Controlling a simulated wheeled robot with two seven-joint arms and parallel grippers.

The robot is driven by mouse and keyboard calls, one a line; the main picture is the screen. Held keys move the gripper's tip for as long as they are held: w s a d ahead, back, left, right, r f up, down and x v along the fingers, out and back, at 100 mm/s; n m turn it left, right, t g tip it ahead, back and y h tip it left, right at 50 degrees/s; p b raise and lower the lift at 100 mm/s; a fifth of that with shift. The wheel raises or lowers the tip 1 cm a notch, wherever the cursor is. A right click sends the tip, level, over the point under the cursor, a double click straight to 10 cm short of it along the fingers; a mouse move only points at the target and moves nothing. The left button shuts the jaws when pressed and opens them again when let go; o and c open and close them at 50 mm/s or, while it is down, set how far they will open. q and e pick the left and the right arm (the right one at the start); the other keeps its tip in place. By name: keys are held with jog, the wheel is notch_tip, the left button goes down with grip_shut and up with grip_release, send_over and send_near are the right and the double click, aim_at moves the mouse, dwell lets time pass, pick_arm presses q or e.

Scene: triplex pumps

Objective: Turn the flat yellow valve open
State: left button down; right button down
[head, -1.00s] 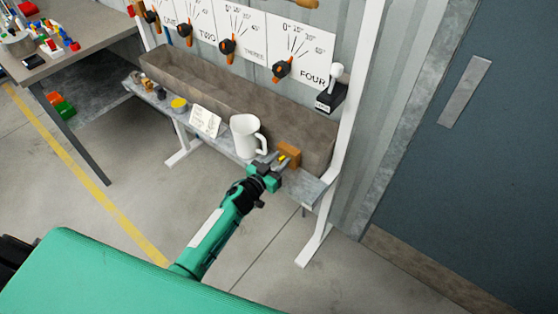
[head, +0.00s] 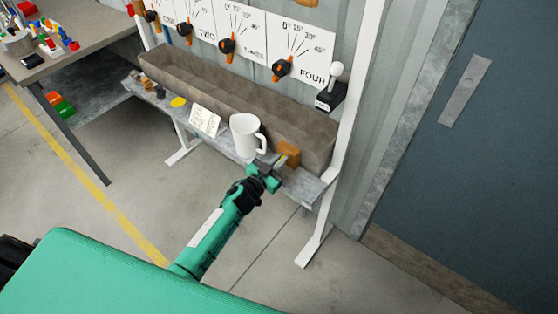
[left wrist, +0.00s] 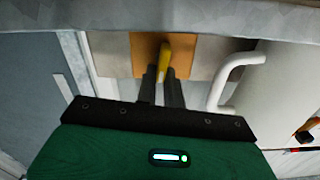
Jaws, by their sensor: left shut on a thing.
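The flat yellow valve is a small yellow lever (left wrist: 163,62) on an orange-brown block (left wrist: 190,52) in the left wrist view. In the head view the block (head: 288,153) sits at the right end of the grey shelf, and the lever is mostly hidden by my gripper. My left gripper (left wrist: 163,76) is shut on the yellow lever, one finger on each side of it. It also shows in the head view (head: 272,163), in front of the block. My right gripper is not in view.
A white pitcher (head: 243,138) stands just left of the block; its handle (left wrist: 228,84) is close by in the left wrist view. A white card (head: 205,121) and a yellow disc (head: 178,102) are further left. A brown trough (head: 225,105) runs behind. The floor in front is clear.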

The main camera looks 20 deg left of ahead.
pick_arm(q)
jog(key=shift+d+f+m, duration=0.1)
jog(key=shift+m, duration=0.8)
jog(key=m, duration=0.1)
jog(key=m+b, duration=0.1)
jog(key=m, duration=0.1)
jog(key=shift+s+d+f+m+b, duration=0.15)
jog(key=shift+d+m+b, duration=0.1)
jog(key=shift+m+b, duration=0.1)
jog(key=m, duration=0.1)
jog(key=m+b, duration=0.1)
jog(key=m, duration=0.1)
jog(key=shift+d+f+m, duration=0.2)
jog(key=shift+f+m, duration=0.05)
jog(key=shift+s+f+m+b, duration=0.1)
jog(key=shift+m+b, duration=0.55)
jog(key=shift+m, duration=0.25)
jog(key=shift+d+m, duration=0.1)
jog(key=shift+m, duration=0.4)
jog(key=m+b, duration=0.2)
jog(key=m, duration=0.1)
jog(key=shift+f, duration=0.3)
jog(key=shift+m, duration=0.9)
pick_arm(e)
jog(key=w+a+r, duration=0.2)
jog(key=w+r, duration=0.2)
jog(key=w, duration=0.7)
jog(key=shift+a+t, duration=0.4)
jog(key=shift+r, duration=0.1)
